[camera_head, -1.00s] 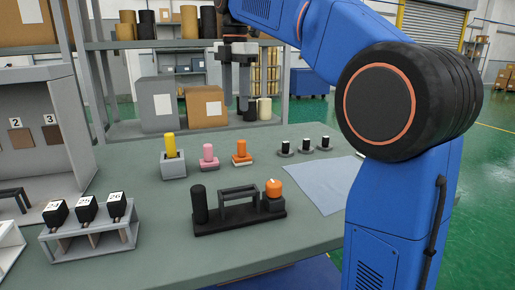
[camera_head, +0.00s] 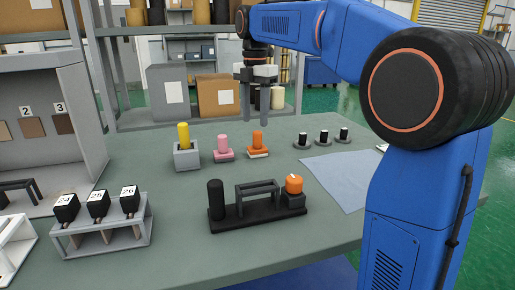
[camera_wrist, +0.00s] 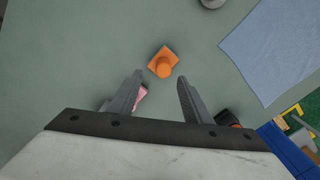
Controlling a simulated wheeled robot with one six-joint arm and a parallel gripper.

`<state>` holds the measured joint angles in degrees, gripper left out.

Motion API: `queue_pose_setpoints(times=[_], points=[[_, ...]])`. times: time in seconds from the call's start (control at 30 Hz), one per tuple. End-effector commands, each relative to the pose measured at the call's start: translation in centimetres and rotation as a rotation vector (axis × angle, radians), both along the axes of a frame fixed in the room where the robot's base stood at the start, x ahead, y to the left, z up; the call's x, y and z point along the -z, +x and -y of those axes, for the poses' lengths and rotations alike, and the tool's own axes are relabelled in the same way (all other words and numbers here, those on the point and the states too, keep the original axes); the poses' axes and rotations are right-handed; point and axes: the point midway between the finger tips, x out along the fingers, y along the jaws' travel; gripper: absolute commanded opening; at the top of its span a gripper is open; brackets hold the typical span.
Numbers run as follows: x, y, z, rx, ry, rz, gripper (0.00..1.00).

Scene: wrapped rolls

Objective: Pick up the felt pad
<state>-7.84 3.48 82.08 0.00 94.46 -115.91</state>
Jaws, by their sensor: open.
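No part is plainly marked as the felt pad. An orange block with an upright round peg (camera_head: 257,141) stands on a thin pale base on the grey-green table; it may be the pad. A similar pink block with a peg (camera_head: 223,150) stands to its left. A flat blue-grey sheet (camera_head: 340,178) lies to the right. My gripper (camera_head: 257,116) points down, open and empty, above the orange block's area. In the wrist view the orange block (camera_wrist: 163,62) sits just beyond the gap between the open fingers (camera_wrist: 160,80). The pink block is partly hidden by the left finger.
A yellow peg in a grey holder (camera_head: 185,153) stands left of the pink block. A black stand with an orange knob (camera_head: 258,210) is in front. Several small black-and-white pegs (camera_head: 323,139) stand at right. A rack of labelled black blocks (camera_head: 101,238) is at front left.

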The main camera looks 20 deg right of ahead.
Motion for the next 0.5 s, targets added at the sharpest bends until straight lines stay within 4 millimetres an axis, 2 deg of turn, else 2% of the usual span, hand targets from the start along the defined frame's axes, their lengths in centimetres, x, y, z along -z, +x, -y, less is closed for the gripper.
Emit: queue_pose_setpoints(times=[0.27, 0.5], points=[[1.8, -0.1, 0.1, 0.001, -0.001, -0.001, 0.45], [4.8, -0.5, 0.5, 0.001, 0.0, -0.001, 0.45]])
